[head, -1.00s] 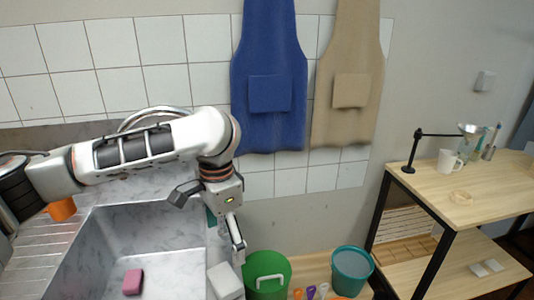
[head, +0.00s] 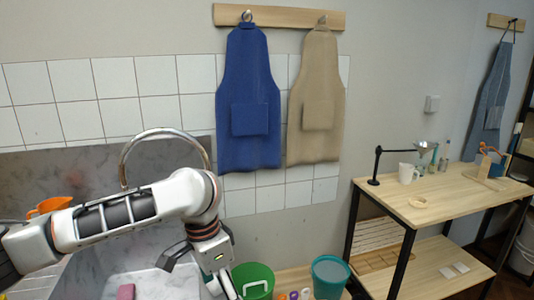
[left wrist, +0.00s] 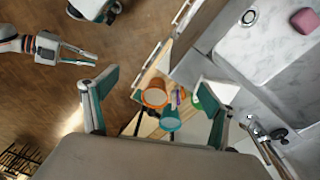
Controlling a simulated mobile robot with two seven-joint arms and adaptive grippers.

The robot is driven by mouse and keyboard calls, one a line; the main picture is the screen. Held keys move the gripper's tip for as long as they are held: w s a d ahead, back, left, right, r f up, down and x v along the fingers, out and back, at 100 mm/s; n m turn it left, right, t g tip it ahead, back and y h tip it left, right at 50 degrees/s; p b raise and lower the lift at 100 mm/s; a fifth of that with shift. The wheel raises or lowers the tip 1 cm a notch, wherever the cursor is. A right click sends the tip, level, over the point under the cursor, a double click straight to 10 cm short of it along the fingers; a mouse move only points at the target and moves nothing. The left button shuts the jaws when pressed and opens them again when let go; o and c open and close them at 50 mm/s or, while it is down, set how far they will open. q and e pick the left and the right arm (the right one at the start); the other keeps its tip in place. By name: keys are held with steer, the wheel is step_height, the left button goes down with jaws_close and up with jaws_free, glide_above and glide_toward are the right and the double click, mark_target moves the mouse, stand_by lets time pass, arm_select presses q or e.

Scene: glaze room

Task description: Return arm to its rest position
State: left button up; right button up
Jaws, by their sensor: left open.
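My left arm reaches in from the left over the sink in the head view. Its gripper (head: 200,272) points down at the sink's right edge, near the green bucket (head: 253,281). In the left wrist view the same gripper (left wrist: 160,100) has its two teal-padded fingers spread wide with nothing between them. Past the fingers lie an orange-rimmed container (left wrist: 156,92) and a teal bucket (left wrist: 170,120), well below. My right gripper (left wrist: 82,55) shows at the left of the wrist view over the wooden floor; its jaw gap is too small to judge. It is outside the head view.
The marble sink (head: 90,278) has a pink sponge (head: 126,292) and a curved faucet (head: 124,165) behind. A teal bucket (head: 330,276) stands right of the green one. A wooden table (head: 450,194) with a lamp and mug is at right. Aprons (head: 249,150) hang on the wall.

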arm_select(q)
steer(key=s+d+f+n+t+h, duration=0.3)
steer(key=d+f+h, duration=0.5)
steer(key=d+f, duration=0.65)
steer(key=s+a+f+n+t+y, duration=0.1)
steer(key=s+a+f, duration=0.3)
steer(key=a, duration=0.4)
steer(key=s+a+f+n+t+y, duration=0.1)
steer(key=s+a+f+t+y, duration=0.2)
steer(key=a+f, duration=0.4)
steer(key=s+a+f+n+t+y, duration=0.1)
steer(key=s+a+f+t+y, duration=0.1)
steer(key=s+a+f, duration=0.3)
steer(key=a+t, duration=0.1)
steer(key=a, duration=0.3)
steer(key=shift+s+a+f+t, duration=0.15)
steer(key=shift+s+a+t, duration=0.1)
steer(key=shift+a+t, duration=0.15)
